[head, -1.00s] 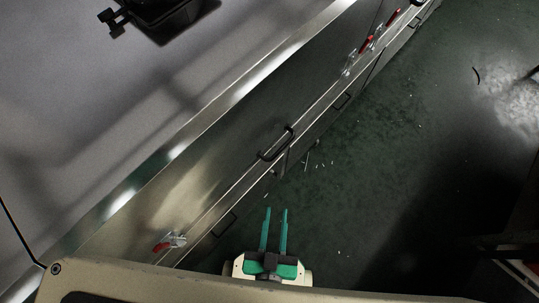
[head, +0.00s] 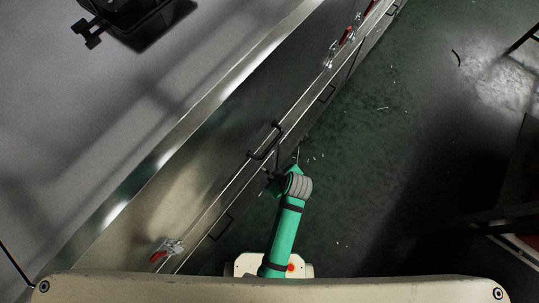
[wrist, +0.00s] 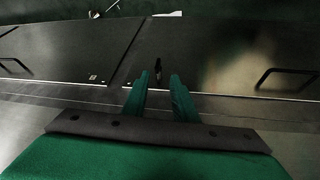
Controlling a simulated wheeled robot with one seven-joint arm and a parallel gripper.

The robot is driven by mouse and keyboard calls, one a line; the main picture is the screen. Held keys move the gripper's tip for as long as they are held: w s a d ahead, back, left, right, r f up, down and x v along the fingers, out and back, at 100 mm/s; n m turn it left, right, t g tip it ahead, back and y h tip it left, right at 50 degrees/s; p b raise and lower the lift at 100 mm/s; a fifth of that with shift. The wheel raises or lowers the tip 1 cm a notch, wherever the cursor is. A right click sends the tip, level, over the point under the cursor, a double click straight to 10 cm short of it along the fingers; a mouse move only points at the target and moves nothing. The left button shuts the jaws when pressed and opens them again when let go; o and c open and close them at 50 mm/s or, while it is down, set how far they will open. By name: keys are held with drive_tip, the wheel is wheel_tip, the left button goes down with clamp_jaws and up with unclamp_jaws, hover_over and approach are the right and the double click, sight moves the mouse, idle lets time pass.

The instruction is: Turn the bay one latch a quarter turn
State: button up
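A narrow dark upright piece (wrist: 158,72) on the front panel shows between my fingertips in the wrist view. It looks like a latch, but it is too small and dark to be sure, and no bay number is readable. My gripper (wrist: 160,76) is open, its two green fingers apart and pointing at the panel. Whether they touch the piece cannot be told. In the head view my gripper (head: 272,182) is dark and partly hidden by my green wrist, close to the panel front below a large black handle (head: 265,141).
Red-handled clamps sit along the edge, one at lower left (head: 165,250) and another at upper right (head: 346,36). Black pull handles show on the panels, left (wrist: 13,68) and right (wrist: 284,76) in the wrist view. The green floor (head: 400,160) at right is mostly clear.

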sight(269, 172)
drive_tip(key=w+f, duration=0.1)
drive_tip(key=f, duration=0.2)
drive_tip(key=w+a+f+n+g, duration=0.1)
drive_tip(key=w+f, duration=0.1)
drive_tip(key=w+a+f+n+y, duration=0.1)
drive_tip(key=f, duration=0.2)
drive_tip(key=shift+w+a+f+g, duration=0.15)
drive_tip(key=shift+w+f+g, duration=0.15)
drive_tip(key=shift+w, duration=0.1)
